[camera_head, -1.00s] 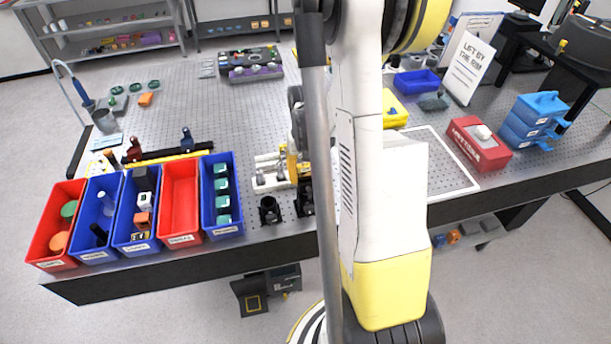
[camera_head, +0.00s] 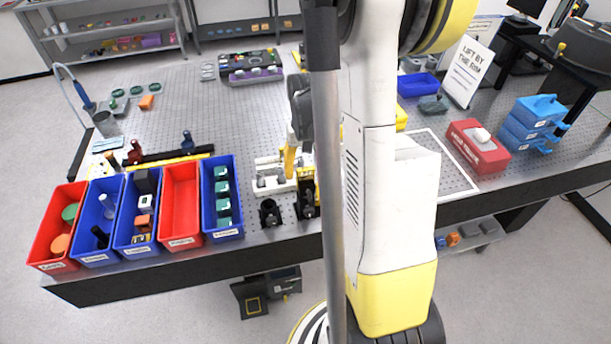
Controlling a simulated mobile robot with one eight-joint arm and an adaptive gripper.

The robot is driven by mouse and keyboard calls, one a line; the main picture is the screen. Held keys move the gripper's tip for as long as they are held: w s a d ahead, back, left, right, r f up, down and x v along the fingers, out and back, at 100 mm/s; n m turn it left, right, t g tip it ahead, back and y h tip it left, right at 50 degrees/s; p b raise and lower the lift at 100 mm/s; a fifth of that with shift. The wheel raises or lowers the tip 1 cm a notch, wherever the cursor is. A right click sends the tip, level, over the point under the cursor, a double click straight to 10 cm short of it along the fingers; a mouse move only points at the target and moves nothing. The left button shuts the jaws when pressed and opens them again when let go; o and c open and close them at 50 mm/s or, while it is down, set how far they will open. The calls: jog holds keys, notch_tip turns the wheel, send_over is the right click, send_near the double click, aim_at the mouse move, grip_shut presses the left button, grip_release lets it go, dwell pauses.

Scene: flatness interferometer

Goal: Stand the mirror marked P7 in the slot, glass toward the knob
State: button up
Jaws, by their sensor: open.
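My gripper (camera_head: 290,162) hangs near the front edge of the bench, partly hidden behind my own column. A yellow finger shows low over a white fixture (camera_head: 268,186), and the jaws are open. I cannot tell whether it touches anything. The fixture carries small grey and yellow parts; I cannot make out a slot or a knob on it. Several teal-faced pieces (camera_head: 222,188) stand in a row in the right-hand blue bin (camera_head: 229,236). No P7 mark is readable, so I cannot tell which piece, if any, is that mirror.
Two black mounts (camera_head: 270,212) stand at the front edge. A red bin (camera_head: 181,200) is empty beside a blue bin (camera_head: 140,248) of small blocks. A black and yellow rail (camera_head: 170,157) lies behind. A red box (camera_head: 478,147) and blue stacked trays (camera_head: 533,122) stand right.

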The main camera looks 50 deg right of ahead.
notch_tip(320, 180, up, 8)
jog(key=shift+a+r+p, duration=0.1)
jog(key=shift+r+p, duration=0.1)
jog(key=shift+p, duration=0.3)
jog(key=s+a+r+n+t, duration=0.1)
jog(key=a+r+n+t, duration=0.1)
jog(key=a, duration=0.6)
jog(key=s+a+r+n+t, duration=0.2)
jog(key=a+r, duration=0.2)
jog(key=a, duration=0.5)
jog(key=s+a+r+n+t, duration=0.2)
jog(key=a+r+t, duration=0.1)
jog(key=a, duration=0.5)
jog(key=shift+s+a+r, duration=0.15)
jog(key=shift+s+r, duration=0.1)
jog(key=shift+r, duration=0.1)
